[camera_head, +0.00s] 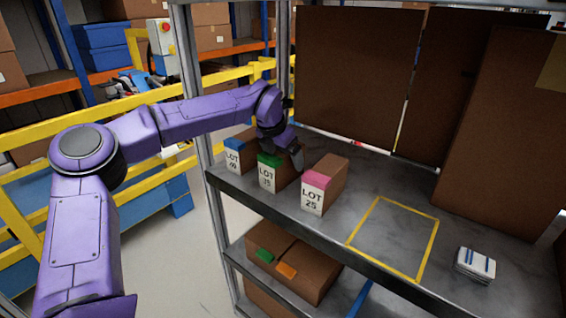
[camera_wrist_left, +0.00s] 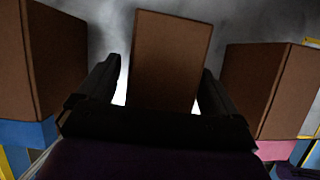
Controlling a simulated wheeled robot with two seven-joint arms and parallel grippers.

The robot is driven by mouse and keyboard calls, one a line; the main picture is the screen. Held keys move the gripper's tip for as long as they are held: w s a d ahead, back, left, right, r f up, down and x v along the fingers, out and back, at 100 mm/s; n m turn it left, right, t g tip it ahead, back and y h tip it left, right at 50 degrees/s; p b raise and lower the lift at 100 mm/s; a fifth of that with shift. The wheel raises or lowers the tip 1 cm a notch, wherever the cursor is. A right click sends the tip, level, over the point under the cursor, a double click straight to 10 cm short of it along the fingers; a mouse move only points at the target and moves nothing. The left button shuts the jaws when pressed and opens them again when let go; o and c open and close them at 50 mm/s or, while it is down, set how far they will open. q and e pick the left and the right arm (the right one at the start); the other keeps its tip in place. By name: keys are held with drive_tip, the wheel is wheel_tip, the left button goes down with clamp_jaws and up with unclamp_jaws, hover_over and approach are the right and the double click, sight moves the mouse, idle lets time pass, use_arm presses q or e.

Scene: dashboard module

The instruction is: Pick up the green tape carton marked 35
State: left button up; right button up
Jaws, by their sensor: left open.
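The green tape carton (camera_head: 268,174) stands upright on the shelf in the head view, in the middle of a row of three; its label reads LOT and what looks like 35. My left gripper (camera_head: 290,155) is right at this carton and hides part of its top and right side. In the left wrist view the middle brown carton (camera_wrist_left: 168,60) stands between the two open fingers of my left gripper (camera_wrist_left: 158,85). Narrow bright gaps show beside it, so I cannot tell if either finger touches it. My right gripper is not in view.
A blue-taped carton (camera_head: 236,152) stands close on the left, a pink-taped carton (camera_head: 324,183) on the right. A yellow outlined square (camera_head: 372,259) on the shelf is empty. A white stack (camera_head: 475,264) lies right of it. Tall brown panels (camera_head: 355,80) stand behind.

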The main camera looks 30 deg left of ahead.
use_arm(q)
drive_tip(key=shift+f, duration=0.25)
idle(0.5)
drive_tip(key=shift+c, duration=0.3)
